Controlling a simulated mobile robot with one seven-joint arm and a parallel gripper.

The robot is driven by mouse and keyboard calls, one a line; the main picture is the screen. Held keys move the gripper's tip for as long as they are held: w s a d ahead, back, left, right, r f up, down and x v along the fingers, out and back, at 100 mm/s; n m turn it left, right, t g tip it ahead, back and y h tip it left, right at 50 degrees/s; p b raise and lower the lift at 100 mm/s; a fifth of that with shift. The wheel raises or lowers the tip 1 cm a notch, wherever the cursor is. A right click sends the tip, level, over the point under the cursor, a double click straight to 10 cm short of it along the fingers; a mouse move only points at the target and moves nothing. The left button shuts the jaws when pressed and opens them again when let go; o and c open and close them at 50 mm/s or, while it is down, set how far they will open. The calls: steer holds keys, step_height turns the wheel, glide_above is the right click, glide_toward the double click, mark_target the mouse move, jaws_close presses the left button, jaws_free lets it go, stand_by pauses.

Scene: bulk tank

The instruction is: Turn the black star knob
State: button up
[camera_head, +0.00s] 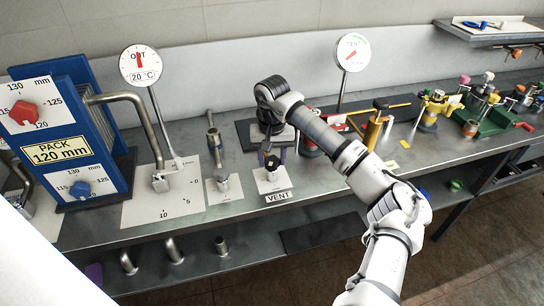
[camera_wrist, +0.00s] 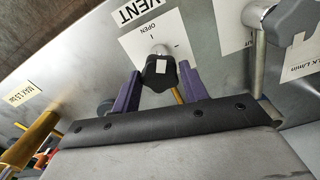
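The black star knob (camera_wrist: 158,72) sits on the plate labelled VENT, which has an OPEN mark beside the knob. In the head view the knob (camera_head: 271,162) shows on its short metal stem above the white VENT plate (camera_head: 271,181). My gripper (camera_wrist: 163,82) has its two purple fingers spread, one on each side of the knob. Its fingertips reach about level with the knob; whether they touch it I cannot tell. In the head view my gripper (camera_head: 272,154) comes down from behind and above the knob, partly hidden by my wrist.
A metal post (camera_head: 221,180) stands left of the VENT plate.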

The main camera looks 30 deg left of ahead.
steer(key=c, duration=0.5)
steer(key=shift+c, duration=0.2)
